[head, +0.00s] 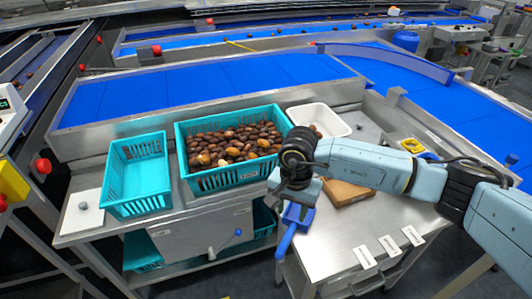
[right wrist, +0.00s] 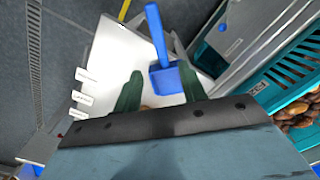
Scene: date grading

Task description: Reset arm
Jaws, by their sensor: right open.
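My right arm comes in from the right in the head view, and its gripper (head: 294,208) hangs over the left part of the small steel table (head: 335,240). In the right wrist view the two dark green fingers of the right gripper (right wrist: 160,76) are spread apart. A blue scoop (right wrist: 166,78) shows between and beyond them, with nothing visibly gripped. The scoop's handle (head: 286,242) shows below the gripper in the head view; its upper part is partly hidden by the gripper. My left gripper is not in view.
A teal crate full of dates (head: 185,140) and an empty teal crate (head: 137,205) stand to the left. A white bin (head: 335,122) and a brown board (head: 350,193) are near my arm. White labels (head: 388,245) line the table's front. Blue conveyors (head: 210,84) run behind.

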